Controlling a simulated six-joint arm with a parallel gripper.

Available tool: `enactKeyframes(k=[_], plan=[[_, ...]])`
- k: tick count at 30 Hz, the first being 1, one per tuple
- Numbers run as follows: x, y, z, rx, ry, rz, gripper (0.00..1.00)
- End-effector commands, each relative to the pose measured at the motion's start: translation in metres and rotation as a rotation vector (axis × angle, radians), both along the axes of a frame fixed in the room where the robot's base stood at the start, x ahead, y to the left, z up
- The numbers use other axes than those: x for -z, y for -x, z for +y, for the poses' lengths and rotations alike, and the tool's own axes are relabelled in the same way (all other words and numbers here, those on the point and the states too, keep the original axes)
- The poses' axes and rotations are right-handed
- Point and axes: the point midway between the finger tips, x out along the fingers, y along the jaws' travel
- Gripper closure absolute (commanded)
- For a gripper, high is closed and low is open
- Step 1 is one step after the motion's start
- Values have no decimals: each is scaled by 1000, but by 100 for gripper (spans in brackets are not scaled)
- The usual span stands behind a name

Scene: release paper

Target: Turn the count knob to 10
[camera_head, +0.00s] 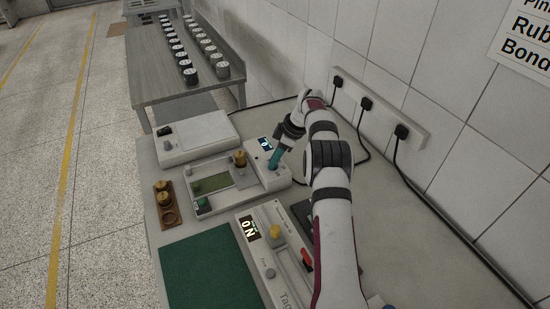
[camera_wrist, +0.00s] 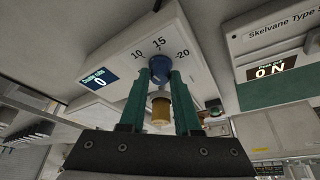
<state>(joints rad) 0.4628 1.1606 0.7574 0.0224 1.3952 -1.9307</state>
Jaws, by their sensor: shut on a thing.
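The count knob (camera_wrist: 160,70) is blue and sits on a pale device (camera_wrist: 186,45) with the marks 10, 15 and 20 around it. In the wrist view the 15 mark is straight above the knob; its pointer is too small to read. My gripper (camera_wrist: 161,76) has teal fingers closed on the knob's two sides. In the head view my gripper (camera_head: 273,165) reaches down onto the device's right end, and the knob is hidden there. The device's small display (camera_head: 265,143) is lit and reads 0 in the wrist view (camera_wrist: 97,79).
A brass-topped post (camera_head: 239,158) stands close left of my gripper. A second device (camera_head: 270,250), with an ON display, yellow knob and red switch, lies in front. A wooden tray (camera_head: 172,219) with brass pieces, a green mat (camera_head: 208,272) and a white box (camera_head: 195,135) lie around.

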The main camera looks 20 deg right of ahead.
Motion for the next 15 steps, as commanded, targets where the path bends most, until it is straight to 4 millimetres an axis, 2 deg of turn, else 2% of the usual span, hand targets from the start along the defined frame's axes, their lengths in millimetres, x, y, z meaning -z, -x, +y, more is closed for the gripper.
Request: enactKeyframes(k=[6,15], plan=[[3,-2,-2,-136,2,2,100],[2,-2,-3,-236,7,-2,100]])
